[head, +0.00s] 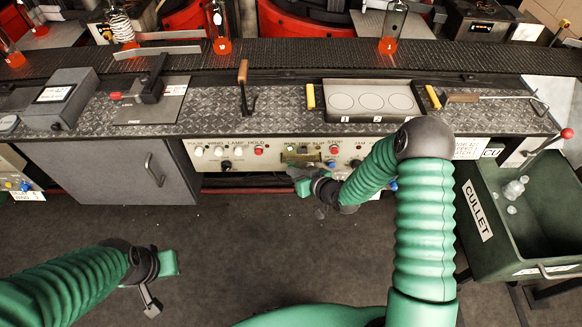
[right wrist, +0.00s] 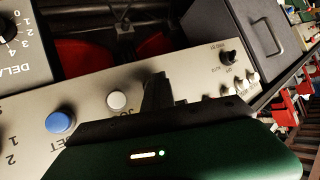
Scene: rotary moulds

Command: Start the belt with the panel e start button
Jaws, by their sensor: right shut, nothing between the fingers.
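The control panel strip (head: 270,151) runs along the bench front, with lamps, knobs and buttons. A red button (head: 333,150) sits under the label STOP, with a blue button (head: 331,163) below it. I cannot read a panel E or start label. My right gripper (head: 303,177) is shut and empty, low in front of the panel's middle, hiding part of it. In the right wrist view, its dark finger (right wrist: 158,95) is beside a white button (right wrist: 117,100); contact is unclear. A blue button (right wrist: 60,121) is farther left. My left gripper (head: 160,283) hangs over the floor, far from the panel.
Above the panel is a metal bench top (head: 285,105) with a tool rest and a brush-like tool. Behind it, a dark belt (head: 300,53) carries glowing orange bottles (head: 388,45). A green cullet bin (head: 475,185) stands at right, a grey cabinet (head: 125,172) at left.

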